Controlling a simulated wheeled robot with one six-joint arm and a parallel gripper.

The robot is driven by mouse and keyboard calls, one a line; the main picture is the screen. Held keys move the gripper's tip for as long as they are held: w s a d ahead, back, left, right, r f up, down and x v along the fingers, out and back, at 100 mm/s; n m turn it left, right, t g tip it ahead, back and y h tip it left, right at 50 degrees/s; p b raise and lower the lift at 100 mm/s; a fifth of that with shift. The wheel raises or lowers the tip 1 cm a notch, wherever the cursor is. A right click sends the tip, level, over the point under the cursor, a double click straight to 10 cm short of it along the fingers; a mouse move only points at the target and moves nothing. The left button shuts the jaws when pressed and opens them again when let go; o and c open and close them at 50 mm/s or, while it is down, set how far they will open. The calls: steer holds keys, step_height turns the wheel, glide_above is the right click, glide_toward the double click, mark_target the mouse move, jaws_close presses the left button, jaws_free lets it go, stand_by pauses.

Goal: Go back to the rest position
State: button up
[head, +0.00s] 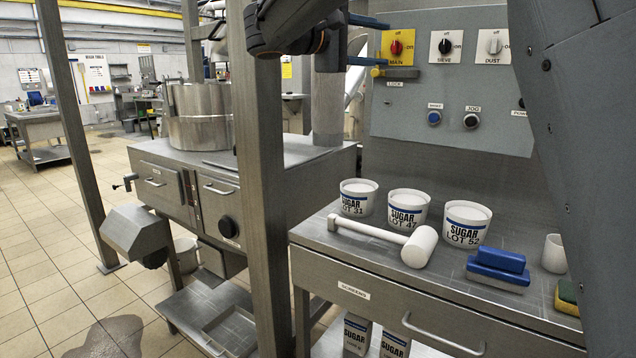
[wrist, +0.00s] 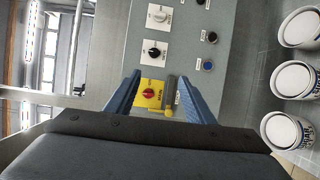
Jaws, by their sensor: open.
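My gripper (head: 386,43) is open in front of the control panel (head: 455,110), at its upper left. Its two blue fingers also show in the wrist view (wrist: 160,78), spread apart with nothing held between them. They point at the yellow MAIN switch plate (head: 396,46) with its red knob (wrist: 148,93). A grey and yellow lock piece (head: 401,73) sits just below the plate. I cannot tell whether a finger touches the panel. Part of my arm crosses the top of the head view.
Sugar tubs (head: 407,209), a white mallet (head: 418,246) and a blue brush (head: 498,264) stand or lie on the bench (head: 340,255) below the panel. A steel post (head: 262,180) rises left of the bench. A mixer vessel (head: 200,116) stands behind it. Open floor lies left.

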steer(key=s+d+f+g+y, duration=0.2)
steer(key=s+d+f, duration=0.15)
steer(key=f, duration=0.65)
steer(key=s+d+f+g+y+p, duration=0.1)
steer(key=s+d+f+g+y, duration=0.2)
steer(key=f, duration=0.6)
steer(key=s+d+f+g+y, duration=0.1)
steer(key=s+d+f+y, duration=0.3)
steer(key=f, duration=0.6)
steer(key=s+a+f+m+g+y+p, duration=0.1)
steer(key=s+f+m+g+y, duration=0.1)
steer(key=s+f, duration=0.6)
steer(key=s+a+f+m+g+y+p, duration=0.1)
steer(key=s+a+f+m+y, duration=0.1)
steer(key=s+f+m, duration=0.3)
steer(key=s+f, duration=0.2)
steer(key=s, duration=0.3)
steer(key=s+f+y, duration=0.1)
steer(key=s+f, duration=0.1)
steer(key=s, duration=0.4)
steer(key=shift+s+a+f+g+y, duration=0.2)
steer(key=shift+a+f+g+y, duration=0.1)
steer(key=shift+g, duration=0.1)
